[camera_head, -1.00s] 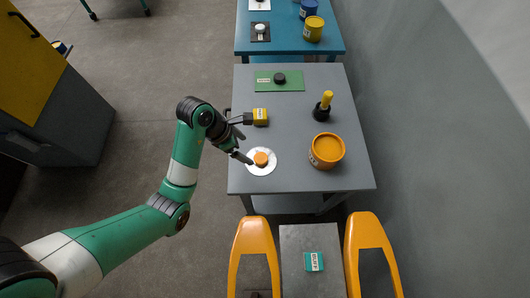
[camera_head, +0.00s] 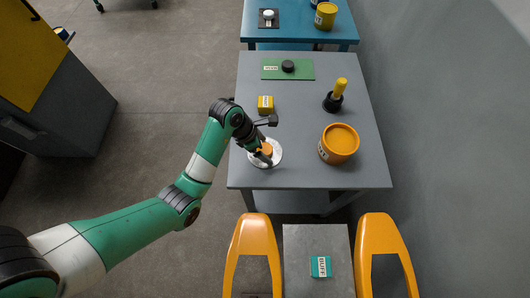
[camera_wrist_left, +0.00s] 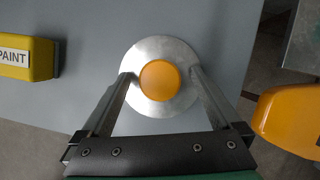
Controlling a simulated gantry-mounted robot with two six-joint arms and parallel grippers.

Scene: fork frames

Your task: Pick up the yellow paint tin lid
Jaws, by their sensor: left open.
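A flat silver disc with a round orange-yellow knob, which looks like the paint tin lid (camera_head: 276,159), lies at the near left of the grey table. It also shows in the left wrist view (camera_wrist_left: 160,109), with its knob (camera_wrist_left: 160,82) in the middle. My left gripper (camera_head: 264,153) is open over the lid. In the left wrist view its two fingers (camera_wrist_left: 162,76) stand on either side of the knob, with small gaps. Whether the fingertips touch the disc, I cannot tell. My right gripper is in neither view.
An orange paint tin (camera_head: 339,141) stands right of the lid. Orange arched frames (camera_head: 252,235) stand in front.

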